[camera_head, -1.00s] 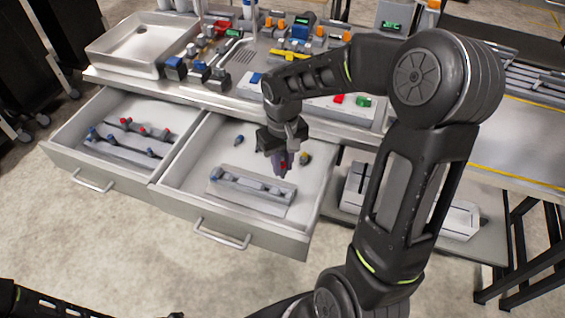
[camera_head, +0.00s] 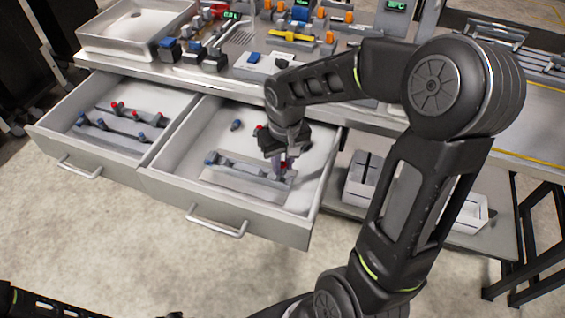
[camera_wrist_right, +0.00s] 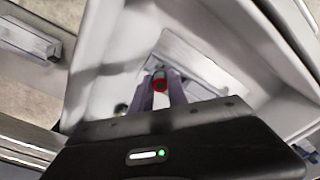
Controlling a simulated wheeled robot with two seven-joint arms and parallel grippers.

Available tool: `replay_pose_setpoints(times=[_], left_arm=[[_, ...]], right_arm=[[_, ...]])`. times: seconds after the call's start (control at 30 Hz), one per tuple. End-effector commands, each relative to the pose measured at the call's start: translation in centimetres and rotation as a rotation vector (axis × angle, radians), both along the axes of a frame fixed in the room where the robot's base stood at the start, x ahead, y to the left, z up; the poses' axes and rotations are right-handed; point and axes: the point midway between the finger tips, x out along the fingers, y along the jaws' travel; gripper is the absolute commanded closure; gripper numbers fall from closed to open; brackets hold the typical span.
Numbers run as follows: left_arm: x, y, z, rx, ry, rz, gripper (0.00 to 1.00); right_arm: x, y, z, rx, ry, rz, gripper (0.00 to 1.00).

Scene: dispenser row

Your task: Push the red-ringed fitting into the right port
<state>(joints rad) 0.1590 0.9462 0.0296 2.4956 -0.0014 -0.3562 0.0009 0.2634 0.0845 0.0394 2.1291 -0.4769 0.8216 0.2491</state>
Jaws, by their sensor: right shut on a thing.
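My right gripper (camera_head: 279,164) is shut on the red-ringed fitting (camera_head: 285,163), over the right end of a grey rail block (camera_head: 232,181) in the right drawer. In the wrist view the fitting (camera_wrist_right: 160,83) shows its red ring end-on between the two fingers (camera_wrist_right: 161,98), with the pale block (camera_wrist_right: 205,75) just beyond. A blue-tipped fitting (camera_head: 210,159) sits at the block's left end. I cannot make out the right port; the gripper covers that end. Whether the fitting touches the block cannot be told.
The open right drawer (camera_head: 165,185) has walls close around the gripper. Loose in it lies a small blue-tipped piece (camera_head: 236,125). The worktop behind carries a metal tray (camera_head: 85,43).

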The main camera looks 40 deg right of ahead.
Motion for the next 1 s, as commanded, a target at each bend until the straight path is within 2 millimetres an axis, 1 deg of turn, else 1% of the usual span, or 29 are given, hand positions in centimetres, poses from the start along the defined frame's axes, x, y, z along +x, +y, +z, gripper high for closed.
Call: replay_pose_setpoints(times=[0.03,0.5,1.0], left_arm=[[0.0,0.0,-0.3,0.000,0.000,0.000,0.55],[0.0,0.0,-0.4,0.000,-0.001,0.000,0.55],[0.0,0.0,-1.8,0.000,-0.001,0.000,0.55]], right_arm=[[0.0,0.0,-0.3,0.000,-0.003,-0.002,1.00],[0.0,0.0,-0.3,0.000,-0.004,-0.003,1.00],[0.0,0.0,-2.0,-0.001,-0.004,-0.002,1.00]])
